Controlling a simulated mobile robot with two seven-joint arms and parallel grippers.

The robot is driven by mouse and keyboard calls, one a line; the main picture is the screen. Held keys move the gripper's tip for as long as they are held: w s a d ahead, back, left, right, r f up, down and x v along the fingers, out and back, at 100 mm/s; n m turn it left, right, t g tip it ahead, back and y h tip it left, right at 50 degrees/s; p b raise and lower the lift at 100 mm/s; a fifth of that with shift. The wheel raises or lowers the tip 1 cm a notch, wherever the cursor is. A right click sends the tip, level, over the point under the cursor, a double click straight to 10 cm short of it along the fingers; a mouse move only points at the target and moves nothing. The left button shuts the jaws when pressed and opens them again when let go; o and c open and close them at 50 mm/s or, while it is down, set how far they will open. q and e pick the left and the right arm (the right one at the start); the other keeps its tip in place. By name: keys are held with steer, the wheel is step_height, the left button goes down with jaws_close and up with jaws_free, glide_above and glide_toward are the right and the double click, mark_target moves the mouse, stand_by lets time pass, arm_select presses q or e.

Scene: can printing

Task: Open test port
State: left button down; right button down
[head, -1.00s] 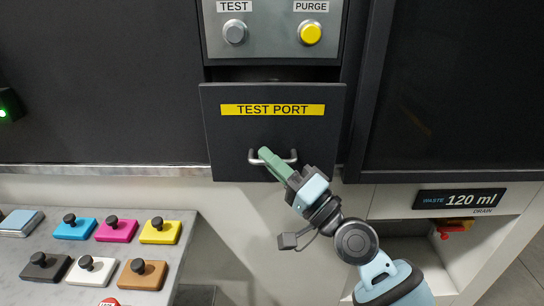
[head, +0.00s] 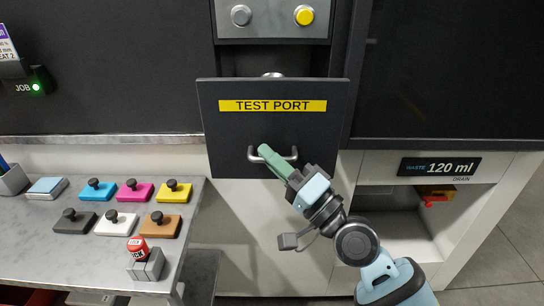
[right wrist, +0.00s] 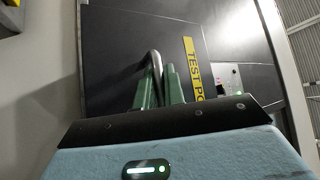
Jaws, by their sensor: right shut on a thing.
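The test port drawer (head: 273,135) is a dark grey front with a yellow TEST PORT label (head: 273,106). It stands out from the machine, with a dark gap above its top edge. A rounded metallic thing (head: 272,75) shows in part behind that edge. The drawer's silver bar handle (head: 253,156) is held by my right gripper (head: 265,153), whose green fingers are shut on it. In the right wrist view the green fingers (right wrist: 160,88) close around the handle (right wrist: 156,62). My left gripper is not in view.
A grey bench (head: 90,245) at left holds several coloured blocks with black knobs and a red-topped item (head: 138,250). A yellow button (head: 304,15) and grey button (head: 241,15) sit above the drawer. An open drain recess (head: 400,220) lies at right.

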stand_by(0.3)
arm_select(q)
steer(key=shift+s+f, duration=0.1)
arm_select(e)
steer(key=c, duration=1.8)
jaws_free()
steer(key=shift+o, duration=0.2)
